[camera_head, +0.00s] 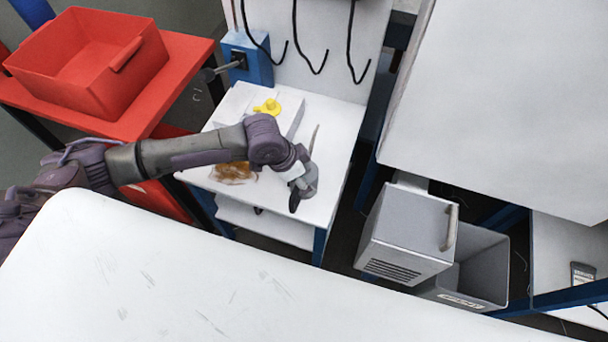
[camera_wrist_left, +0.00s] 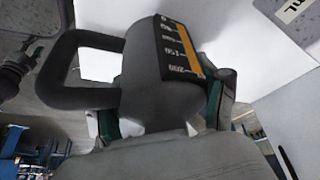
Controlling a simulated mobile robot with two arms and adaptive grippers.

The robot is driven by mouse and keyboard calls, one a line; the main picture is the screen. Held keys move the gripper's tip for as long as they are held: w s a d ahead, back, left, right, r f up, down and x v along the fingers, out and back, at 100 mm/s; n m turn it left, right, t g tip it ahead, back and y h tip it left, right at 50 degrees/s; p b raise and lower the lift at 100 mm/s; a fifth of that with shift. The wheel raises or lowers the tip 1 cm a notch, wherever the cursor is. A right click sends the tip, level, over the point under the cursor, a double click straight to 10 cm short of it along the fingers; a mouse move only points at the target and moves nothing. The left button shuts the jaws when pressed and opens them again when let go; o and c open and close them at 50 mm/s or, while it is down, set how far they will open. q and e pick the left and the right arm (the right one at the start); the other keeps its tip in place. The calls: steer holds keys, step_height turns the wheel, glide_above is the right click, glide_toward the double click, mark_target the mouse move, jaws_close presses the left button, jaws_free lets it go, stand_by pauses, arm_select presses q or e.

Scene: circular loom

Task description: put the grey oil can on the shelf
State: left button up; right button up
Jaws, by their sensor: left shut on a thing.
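The grey oil can (camera_wrist_left: 150,75) fills the middle of the left wrist view, with its loop handle to the left and a black and orange scale label on its body. My left gripper (camera_wrist_left: 165,110) is shut on it, with a finger on each side of the body. In the head view the left gripper (camera_head: 301,184) is over the front right part of a white stand (camera_head: 340,125); the can is small and partly hidden there, its thin spout (camera_head: 314,138) pointing up. A lower white shelf (camera_head: 265,225) shows under the stand's top. My right gripper is not in view.
A white box (camera_head: 235,103) with a yellow item (camera_head: 267,107) and an amber bag (camera_head: 234,173) are on the stand. Black hooks (camera_head: 310,60) hang behind. A red crate (camera_head: 90,60) stands left; a grey cabinet (camera_head: 408,228) and bin (camera_head: 480,270) are right.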

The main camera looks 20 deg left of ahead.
arm_select(q)
steer(key=o, duration=1.3)
steer(key=shift+f, duration=0.1)
steer(key=o, duration=0.5)
steer(key=shift+c, duration=0.2)
